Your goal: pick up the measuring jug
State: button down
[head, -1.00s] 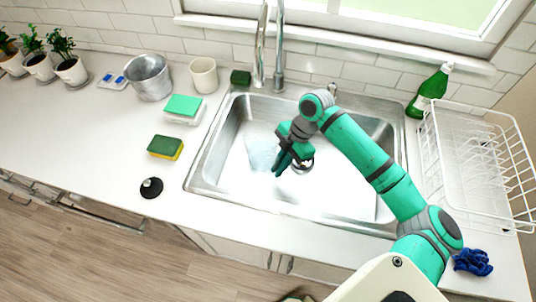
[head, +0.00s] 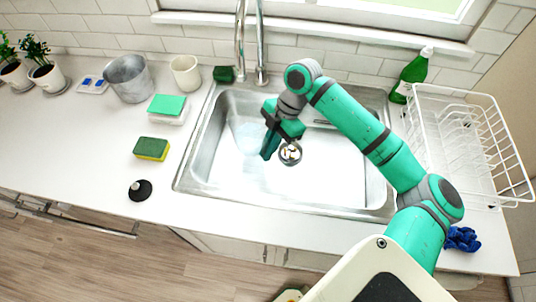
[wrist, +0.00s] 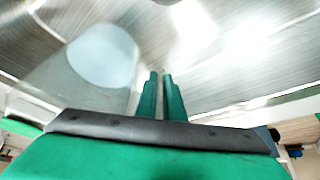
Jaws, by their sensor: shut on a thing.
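The measuring jug (head: 250,138) is clear and faint, in the left part of the sink, and its outline is hard to make out. In the wrist view the see-through jug (wrist: 98,68) fills the left side, with a pale blue round area. My gripper (head: 267,150) is over the sink, just right of the jug. In the wrist view its two green fingers (wrist: 161,82) are nearly together at the jug's right side, shut on it. The exact part gripped is too faint to tell, as is whether the jug touches the sink floor.
The steel sink (head: 335,190) surrounds the jug, with its drain (head: 290,153) to the right. The tap (head: 262,45) rises behind. A white dish rack (head: 460,140) and green bottle (head: 410,75) stand right. A sponge (head: 151,149) and black-knobbed object (head: 140,190) lie on the left counter.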

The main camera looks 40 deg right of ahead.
jog(key=shift+r, duration=5.75)
